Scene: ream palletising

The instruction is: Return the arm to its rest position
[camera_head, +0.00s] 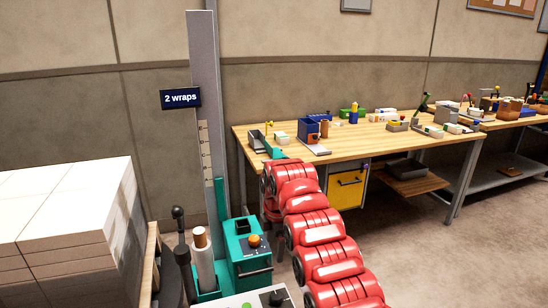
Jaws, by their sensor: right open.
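My right arm, red and segmented, comes in from the bottom right and reaches up and away to the front left corner of the workbench. My right gripper (269,147) is small at its far end, seen against the bench top. It is open, and I see nothing held in it. Its fingers are hard to tell from the items behind. My left arm and left gripper are not in view.
A stack of white reams (65,215) stands at the left. A teal wrapping machine (249,265) with a grey mast (203,90) and a "2 wraps" sign (180,98) stands between it and my arm. The wooden workbench (400,150) behind holds many small items.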

